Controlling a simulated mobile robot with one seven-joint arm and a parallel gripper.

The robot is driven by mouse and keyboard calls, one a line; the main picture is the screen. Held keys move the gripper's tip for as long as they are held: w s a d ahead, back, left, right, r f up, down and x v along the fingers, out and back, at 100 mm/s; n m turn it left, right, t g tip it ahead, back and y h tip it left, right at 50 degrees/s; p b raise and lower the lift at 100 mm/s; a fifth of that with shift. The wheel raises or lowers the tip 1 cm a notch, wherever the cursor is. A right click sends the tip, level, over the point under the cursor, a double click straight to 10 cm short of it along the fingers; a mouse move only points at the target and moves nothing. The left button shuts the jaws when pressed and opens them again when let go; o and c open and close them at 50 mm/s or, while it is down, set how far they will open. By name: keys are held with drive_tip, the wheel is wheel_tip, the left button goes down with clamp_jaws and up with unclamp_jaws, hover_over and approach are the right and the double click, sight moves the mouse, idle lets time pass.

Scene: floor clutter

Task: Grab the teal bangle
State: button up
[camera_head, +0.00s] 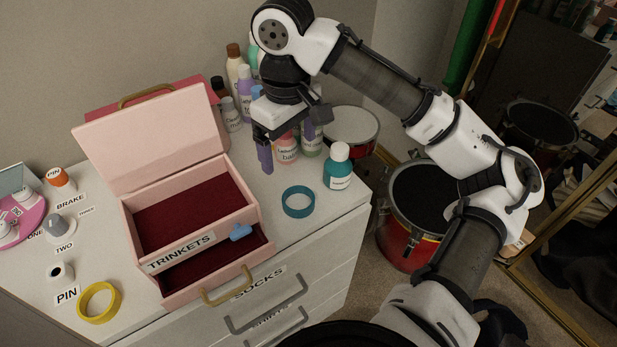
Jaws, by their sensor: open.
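The teal bangle (298,213) lies flat on the white dresser top, right of the pink trinket box and left of a teal bottle. Nothing covers it. My gripper (284,148) is above the dresser, behind the bangle in the picture and apart from it, near several bottles. Its jaws are open and I see nothing held between them. Part of the gripper is hard to make out against the bottles.
The pink box (157,207), labelled TRINKETS, stands with its lid raised and drawer pulled out. The teal bottle (338,168) is close to the bangle. A yellow bangle (80,302) lies front left. The dresser top (325,217) is clear right of the bangle.

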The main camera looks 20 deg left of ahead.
hover_over(297, 204)
drive_tip(key=f, duration=0.8)
drive_tip(key=shift+w+a+f, duration=0.25)
drive_tip(key=shift+w+a, duration=0.05)
drive_tip(key=shift+s+d+f, duration=0.15)
drive_tip(key=shift+f, duration=1.2)
drive_tip(key=shift+s+d+f, duration=0.1)
drive_tip(key=shift+f, duration=1.25)
drive_tip(key=c, duration=1.1)
drive_tip(key=shift+o, duration=0.2)
drive_tip(key=shift+r, duration=0.2)
